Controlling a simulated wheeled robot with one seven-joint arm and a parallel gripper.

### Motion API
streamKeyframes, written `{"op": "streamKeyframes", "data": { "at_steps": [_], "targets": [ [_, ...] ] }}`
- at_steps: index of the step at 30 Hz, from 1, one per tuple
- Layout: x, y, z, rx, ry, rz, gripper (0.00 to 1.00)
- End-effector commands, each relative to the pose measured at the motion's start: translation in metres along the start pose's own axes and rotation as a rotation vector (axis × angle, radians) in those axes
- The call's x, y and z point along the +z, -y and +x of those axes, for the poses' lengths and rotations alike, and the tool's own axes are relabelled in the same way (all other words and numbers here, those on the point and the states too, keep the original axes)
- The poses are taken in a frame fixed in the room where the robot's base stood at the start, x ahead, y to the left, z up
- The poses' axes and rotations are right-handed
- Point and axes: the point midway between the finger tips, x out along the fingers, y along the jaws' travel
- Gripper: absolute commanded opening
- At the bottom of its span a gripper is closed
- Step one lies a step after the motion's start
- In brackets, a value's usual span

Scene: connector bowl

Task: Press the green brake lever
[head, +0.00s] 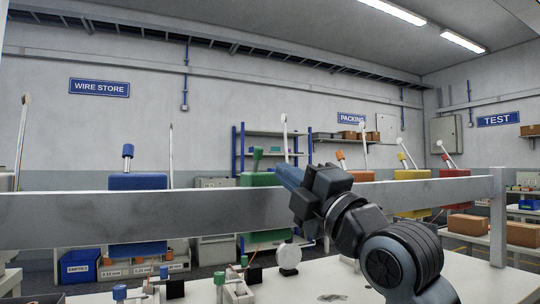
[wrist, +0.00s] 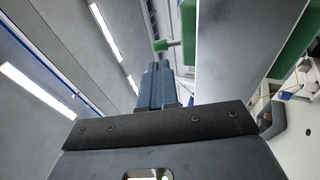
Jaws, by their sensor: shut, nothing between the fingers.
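The green brake unit is a green box (head: 262,180) behind the grey rail, with a short green-capped lever (head: 257,158) upright on its top. A long white rod stands just to the lever's right. My gripper (head: 284,172) is shut and empty, in front of the box's right side and to the right of the green lever. In the wrist view the green lever cap (wrist: 160,45) lies just beyond my shut fingertips (wrist: 157,66), with a visible gap. The green box (wrist: 188,28) shows to its right there. The rail hides the middle of the box.
The grey rail (head: 110,214) runs across the scene in front of the boxes. A blue lever box (head: 138,181) stands left; yellow (head: 411,176) and red boxes stand right. The white table (head: 330,277) below carries small connectors and a white round item (head: 289,257).

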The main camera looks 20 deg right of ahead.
Motion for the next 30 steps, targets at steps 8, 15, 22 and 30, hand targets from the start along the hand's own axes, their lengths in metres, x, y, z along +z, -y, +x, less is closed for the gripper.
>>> {"op": "streamKeyframes", "data": {
  "at_steps": [8,15,22,30],
  "targets": [
    [-0.001,-0.001,0.046,0.000,-0.001,0.002,0.00],
    [0.000,0.000,0.060,0.000,0.000,0.001,0.00],
    [0.000,0.000,0.060,0.000,0.001,0.001,0.00],
    [0.001,-0.001,0.061,0.000,0.001,0.001,0.00]
  ]
}}
